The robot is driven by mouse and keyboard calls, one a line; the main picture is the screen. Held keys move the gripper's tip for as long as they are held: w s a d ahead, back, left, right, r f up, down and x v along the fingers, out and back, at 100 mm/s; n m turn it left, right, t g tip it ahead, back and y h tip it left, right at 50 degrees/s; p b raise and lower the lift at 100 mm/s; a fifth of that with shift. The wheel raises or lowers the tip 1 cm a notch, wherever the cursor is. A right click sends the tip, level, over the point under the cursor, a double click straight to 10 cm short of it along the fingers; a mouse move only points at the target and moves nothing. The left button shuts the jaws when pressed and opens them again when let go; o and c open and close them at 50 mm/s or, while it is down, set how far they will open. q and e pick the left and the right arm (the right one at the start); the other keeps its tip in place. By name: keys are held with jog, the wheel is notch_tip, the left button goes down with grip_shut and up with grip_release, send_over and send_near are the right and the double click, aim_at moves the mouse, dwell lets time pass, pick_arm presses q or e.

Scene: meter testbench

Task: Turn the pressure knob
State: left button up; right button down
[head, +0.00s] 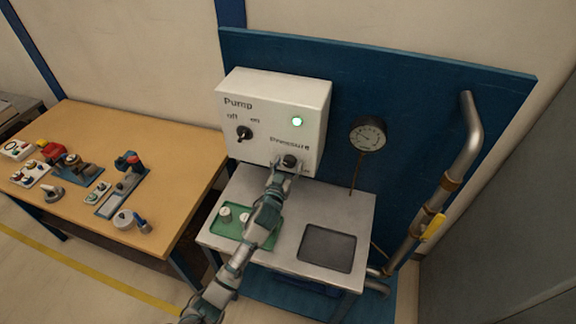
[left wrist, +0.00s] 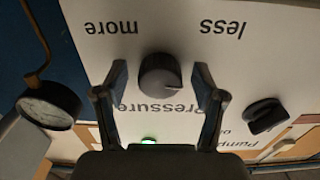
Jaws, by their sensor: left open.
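The pressure knob (head: 290,161) is a dark round knob on the front of the white pump box (head: 262,92), under the word "Pressure". In the left wrist view the knob (left wrist: 160,76) sits between the two fingers of my left gripper (left wrist: 160,85), with a gap on each side. My left gripper (head: 286,170) is open in front of the knob and partly covers it in the head view. The labels "more" and "less" appear upside down near the knob in the left wrist view. My right gripper is in neither view.
The pump switch (head: 244,133) and a lit green lamp (head: 297,121) are on the same box. A gauge (head: 368,135) stands to the right. A green tray (head: 229,222) and dark panel (head: 327,248) are on the metal table below. A wooden table (head: 175,150) holds several devices.

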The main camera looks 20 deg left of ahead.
pick_arm(q)
jog(key=c, duration=1.1)
jog(key=shift+c, duration=0.2)
jog(key=shift+m+p, duration=0.4)
jog(key=shift+m, duration=0.1)
jog(key=m+p, duration=0.2)
jog(key=m, duration=0.2)
jog(key=shift+a+r, duration=0.1)
jog(key=m+p, duration=0.1)
jog(key=m, duration=0.1)
jog(key=shift+m, duration=0.3)
jog(key=shift+m+p, duration=0.7)
jog(key=shift+m, duration=0.7)
